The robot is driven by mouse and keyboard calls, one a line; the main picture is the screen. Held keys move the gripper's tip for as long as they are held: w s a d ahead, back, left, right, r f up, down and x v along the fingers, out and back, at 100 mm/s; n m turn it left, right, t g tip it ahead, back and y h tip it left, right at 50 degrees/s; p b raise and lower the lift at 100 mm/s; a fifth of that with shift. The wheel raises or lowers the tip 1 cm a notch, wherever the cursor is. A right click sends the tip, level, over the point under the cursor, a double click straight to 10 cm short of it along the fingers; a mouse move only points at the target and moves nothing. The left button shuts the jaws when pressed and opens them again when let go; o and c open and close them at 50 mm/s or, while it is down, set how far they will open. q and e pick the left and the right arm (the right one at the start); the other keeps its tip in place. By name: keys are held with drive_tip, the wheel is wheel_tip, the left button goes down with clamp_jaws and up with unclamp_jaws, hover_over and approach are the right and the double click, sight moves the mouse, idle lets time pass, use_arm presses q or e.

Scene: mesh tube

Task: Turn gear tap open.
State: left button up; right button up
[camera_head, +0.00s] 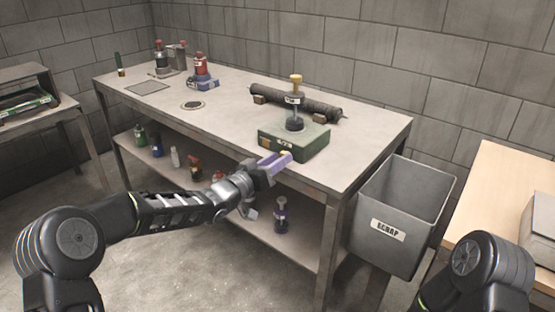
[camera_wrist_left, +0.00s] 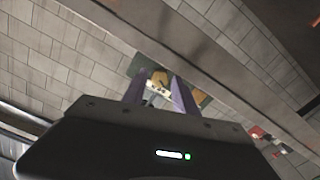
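The tap stands on the bench near its front edge, right of centre. It has a green block base (camera_head: 308,146), a dark upright body (camera_head: 293,112) with a small label, and a yellow top (camera_head: 296,79). My left gripper (camera_head: 277,160) is at the bench's front edge, just in front of the green base and well below the yellow top. In the left wrist view its two purple fingers (camera_wrist_left: 160,92) are apart with nothing held between them. A yellow part (camera_wrist_left: 160,77) and green base show beyond the fingers. My right gripper is out of view; only an arm link shows.
A dark mesh tube (camera_head: 290,100) lies on supports behind the tap. A grey scrap bin (camera_head: 385,250) stands right of the bench (camera_head: 225,125). Red and blue items (camera_head: 201,72) stand farther left. Bottles sit on the lower shelf. The bench top left of the tap is mostly clear.

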use_arm(q)
drive_tip(key=shift+o, duration=1)
drive_tip(key=v, duration=0.7)
drive_tip(key=shift+s+a, duration=0.25)
drive_tip(key=shift+s, duration=0.05)
drive_tip(key=shift+a+p, duration=0.1)
drive_tip(key=shift+p, duration=0.2)
